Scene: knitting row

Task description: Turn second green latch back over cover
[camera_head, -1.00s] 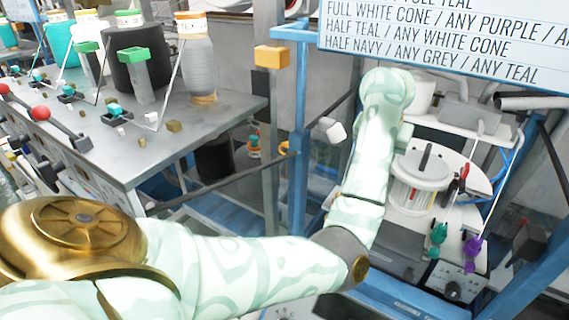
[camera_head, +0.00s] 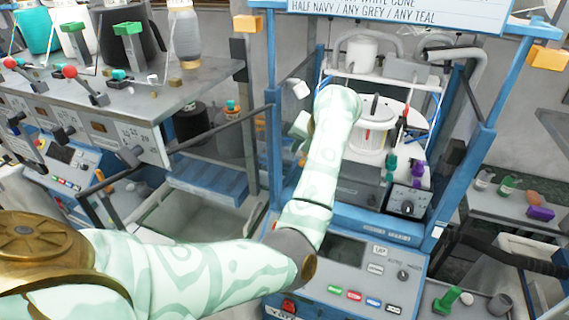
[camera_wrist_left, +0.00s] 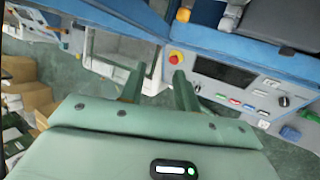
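In the head view my left arm crosses the front of the machine. Its wrist stands beside a round white cylinder with a flat top (camera_head: 376,107). My left gripper is mostly hidden there; the left wrist view shows its two green fingers apart with nothing between them (camera_wrist_left: 158,74). A dark green handle-like part (camera_head: 390,168) sits right of the cylinder, beside a purple one (camera_head: 417,171). Green-topped pieces (camera_head: 130,29) stand on the grey table at the left. I cannot tell which green part is the second latch. My right gripper is out of view.
A control panel with coloured buttons (camera_head: 355,296) lies below the forearm. Blue frame posts (camera_head: 463,150) flank the machine. The grey table (camera_head: 60,92) at the left carries cones and levers. A side shelf (camera_head: 500,210) holds small items.

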